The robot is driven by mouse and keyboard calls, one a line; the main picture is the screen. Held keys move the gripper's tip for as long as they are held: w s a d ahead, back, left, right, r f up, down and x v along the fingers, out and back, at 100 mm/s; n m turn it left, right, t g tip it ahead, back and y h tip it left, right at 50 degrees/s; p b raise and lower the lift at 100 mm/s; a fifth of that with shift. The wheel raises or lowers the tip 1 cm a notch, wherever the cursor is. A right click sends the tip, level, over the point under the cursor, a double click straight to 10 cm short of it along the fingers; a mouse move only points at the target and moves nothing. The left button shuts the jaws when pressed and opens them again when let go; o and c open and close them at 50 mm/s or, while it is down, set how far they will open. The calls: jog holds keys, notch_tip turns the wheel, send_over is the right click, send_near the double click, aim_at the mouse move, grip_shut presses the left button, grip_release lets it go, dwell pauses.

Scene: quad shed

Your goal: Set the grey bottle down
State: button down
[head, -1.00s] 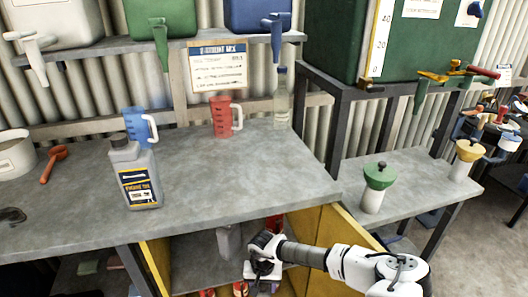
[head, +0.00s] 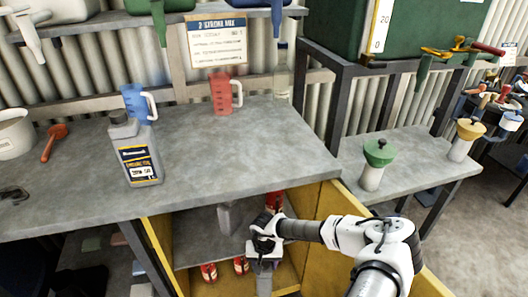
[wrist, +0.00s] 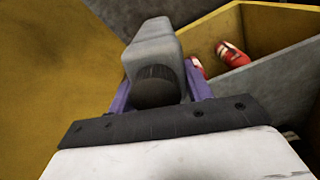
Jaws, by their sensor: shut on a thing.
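My gripper (head: 264,252) is shut on a grey bottle (wrist: 153,42) with a black ribbed cap (wrist: 157,86). In the wrist view the purple fingers lie on both sides of it. In the head view the bottle (head: 263,282) hangs below my gripper, in front of the open yellow cabinet under the bench. Its lower end is out of clear sight, and I cannot tell if it touches anything. Another grey bottle, with a dark blue label (head: 138,166), stands upright on the bench top. A further grey container (head: 228,218) stands inside the cabinet, partly hidden by the bench edge.
The open yellow cabinet door (head: 335,205) is right beside my arm. Several red cans stand in the cabinet, one on its shelf (head: 274,202) and one lower down (head: 209,272). The grey bench top (head: 220,165) has clear room in its middle. A green-topped white container (head: 376,165) stands on the right bench.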

aim_at(264, 282)
jog(key=s+f, duration=0.4)
jog(key=f, duration=0.1)
jog(key=shift+s+a, duration=0.15)
jog(key=shift+a, duration=0.05)
jog(key=shift+d, duration=0.1)
